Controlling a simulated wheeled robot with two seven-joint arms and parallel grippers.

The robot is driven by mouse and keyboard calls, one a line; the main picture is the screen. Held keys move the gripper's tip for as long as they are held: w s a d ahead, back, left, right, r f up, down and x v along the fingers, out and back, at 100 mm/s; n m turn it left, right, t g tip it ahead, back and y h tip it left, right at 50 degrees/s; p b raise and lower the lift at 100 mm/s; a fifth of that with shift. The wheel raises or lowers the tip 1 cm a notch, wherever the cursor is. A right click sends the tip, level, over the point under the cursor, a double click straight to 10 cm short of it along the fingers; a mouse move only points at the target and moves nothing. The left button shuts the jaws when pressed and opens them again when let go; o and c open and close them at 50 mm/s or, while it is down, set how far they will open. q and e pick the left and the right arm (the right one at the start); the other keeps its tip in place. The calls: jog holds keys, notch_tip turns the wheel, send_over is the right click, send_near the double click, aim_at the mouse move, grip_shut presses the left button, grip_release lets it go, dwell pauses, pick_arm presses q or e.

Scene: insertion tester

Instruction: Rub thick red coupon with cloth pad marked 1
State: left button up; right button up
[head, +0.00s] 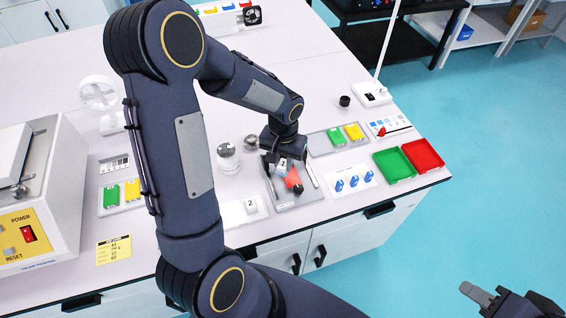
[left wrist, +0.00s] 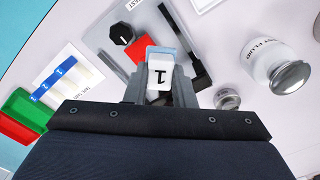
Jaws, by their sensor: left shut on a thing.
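My left gripper (head: 283,160) is shut on the cloth pad marked 1 (left wrist: 160,76), a white block with a black 1 and a light blue part at its far end. In the head view the pad (head: 284,164) is partly hidden by the gripper. The red coupon (head: 293,178) lies on the grey fixture plate (head: 295,203), beside a black knob (head: 298,190). In the left wrist view the coupon (left wrist: 136,48) shows beside and partly behind the pad. I cannot tell whether pad and coupon touch. My right gripper (head: 508,300) is at the lower right, away from the bench; its opening is unclear.
A block marked 2 (head: 250,205) stands on a white tray left of the fixture. A fluid jar (head: 228,158) and a smaller jar (head: 251,143) stand behind. A blue-marked card (head: 350,181), green tray (head: 393,165) and red tray (head: 423,155) lie to the right.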

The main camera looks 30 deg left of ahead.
pick_arm(q)
jog(key=shift+r+p, duration=0.7)
jog(key=shift+r, duration=0.6)
jog(key=shift+d, duration=0.1)
